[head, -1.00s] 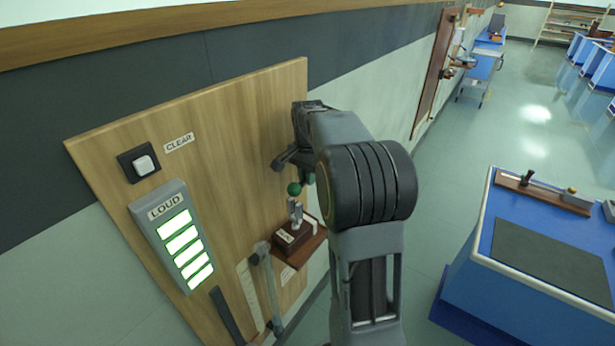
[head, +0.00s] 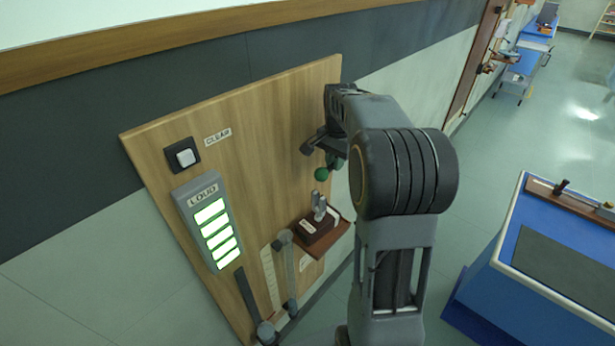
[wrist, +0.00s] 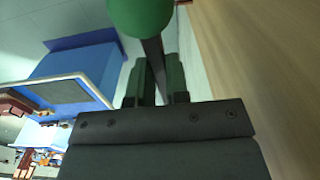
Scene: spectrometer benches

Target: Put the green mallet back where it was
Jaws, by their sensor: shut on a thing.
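The green mallet shows as a round green head (head: 321,174) in the head view, close in front of the wooden board. In the wrist view its green head (wrist: 141,14) is at the top, with a dark handle (wrist: 154,62) running down between the fingers. My gripper (wrist: 156,82) is shut on that handle. In the head view my gripper (head: 335,150) is partly hidden behind my arm. The mallet head is above a metal fork (head: 319,205) on a small brown shelf (head: 340,236), apart from it in the picture.
The wooden board (head: 255,130) carries a CLEAR switch (head: 184,156), a lit LOUD meter (head: 210,225), a dark bar (head: 247,294) and a grey rod (head: 289,270). A blue bench (head: 500,290) stands right, with open floor (head: 480,185) between.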

